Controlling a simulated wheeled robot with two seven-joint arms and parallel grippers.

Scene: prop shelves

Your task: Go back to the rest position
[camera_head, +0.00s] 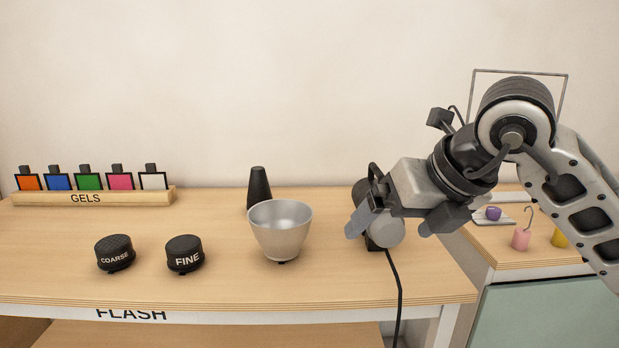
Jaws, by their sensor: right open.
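My right gripper (398,222) comes in from the right and points down over the right part of the table. Its two fingers are spread apart and open. A grey and black flash head (388,234) with a black cable stands on the table behind and between the fingers, partly hidden by them. I cannot tell whether the fingers touch it. My left gripper is not in view.
The wooden table (90,265) holds a silver bowl-shaped reflector (280,232), a black cone (259,187), the COARSE (115,254) and FINE (184,254) black pieces, and a GELS rack (130,197). A side cabinet (540,258) with small items stands right.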

